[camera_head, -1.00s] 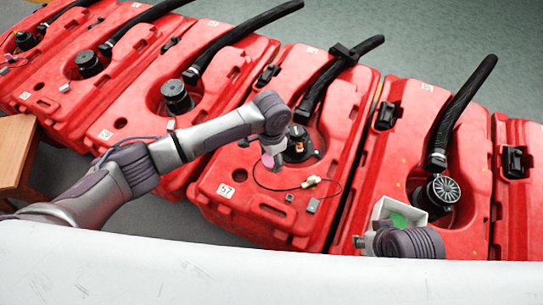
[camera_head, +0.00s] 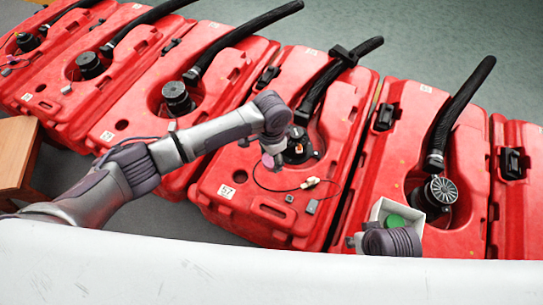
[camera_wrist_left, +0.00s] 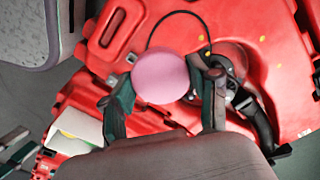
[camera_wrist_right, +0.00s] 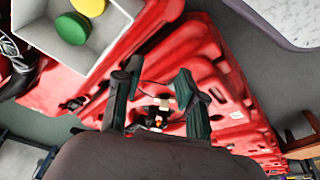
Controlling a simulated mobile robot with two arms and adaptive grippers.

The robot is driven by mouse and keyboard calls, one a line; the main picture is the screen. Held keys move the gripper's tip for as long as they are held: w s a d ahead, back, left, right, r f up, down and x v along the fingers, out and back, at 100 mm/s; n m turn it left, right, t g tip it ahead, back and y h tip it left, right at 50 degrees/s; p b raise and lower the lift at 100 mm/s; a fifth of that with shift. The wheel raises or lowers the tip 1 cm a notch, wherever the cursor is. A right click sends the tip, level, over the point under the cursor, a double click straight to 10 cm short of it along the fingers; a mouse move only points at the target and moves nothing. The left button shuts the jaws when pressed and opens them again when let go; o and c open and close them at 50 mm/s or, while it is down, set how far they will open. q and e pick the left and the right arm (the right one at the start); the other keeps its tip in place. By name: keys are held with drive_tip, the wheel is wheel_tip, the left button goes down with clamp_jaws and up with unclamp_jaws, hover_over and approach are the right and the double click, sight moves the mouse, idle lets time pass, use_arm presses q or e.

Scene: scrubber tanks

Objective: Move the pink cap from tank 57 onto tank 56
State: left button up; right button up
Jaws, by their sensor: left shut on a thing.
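Tank 57, a red tank with its number label (camera_head: 226,191), stands in the middle of the head view. Its black fitting (camera_head: 297,148) shows beside my left gripper (camera_head: 270,158). That gripper is shut on the pink cap (camera_wrist_left: 160,76), a smooth pink disc between the fingers in the left wrist view. In the head view only a little pink shows, above tank 57 and left of the fitting. My right gripper (camera_wrist_right: 157,95) is open with nothing between its fingers, low over the tank to the right. I cannot read which tank is 56.
A white bin (camera_head: 378,210) beside my right gripper holds a green cap (camera_wrist_right: 71,28) and a yellow cap (camera_wrist_right: 89,6). A cable with a pale connector (camera_head: 310,182) lies on tank 57. Black hoses rise from the tanks. A wooden piece (camera_head: 17,155) stands at left.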

drive_tip(key=shift+f+p, duration=0.8)
drive_tip(key=shift+f, duration=2.05)
